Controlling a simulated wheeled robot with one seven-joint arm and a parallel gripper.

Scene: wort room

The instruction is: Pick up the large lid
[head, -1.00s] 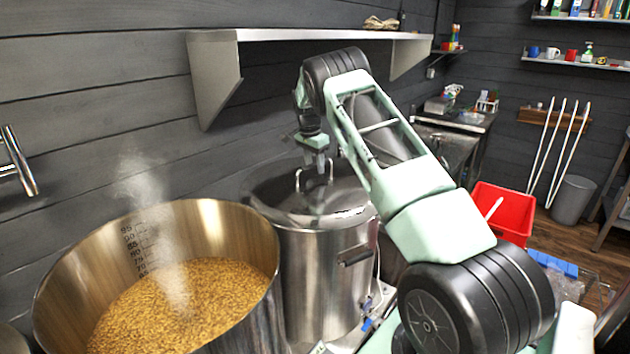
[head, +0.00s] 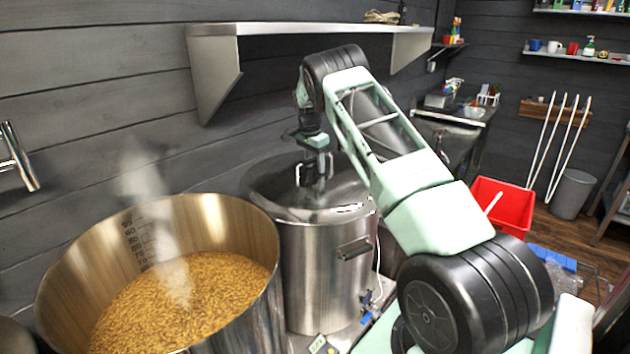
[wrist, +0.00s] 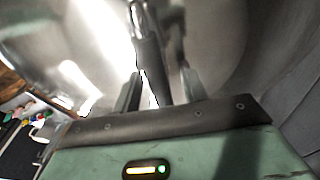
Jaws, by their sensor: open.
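The large lid (head: 345,197) is a shiny domed metal lid. It sits on the steel pot (head: 325,265) in the middle of the head view. Its upright loop handle (head: 298,172) shows partly behind my fingers. My gripper (head: 314,178) points down at the handle, with its jaws open. In the wrist view my gripper (wrist: 160,88) has its fingers spread near the blurred handle (wrist: 137,15), which seems to reach down between them. I cannot tell whether a finger touches it.
An open steaming kettle of grain (head: 190,300) stands left of the pot. A metal wall shelf (head: 300,32) hangs above and behind my arm. A red bin (head: 500,205) is on the right. A valve with a blue handle (head: 367,298) is low on the pot.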

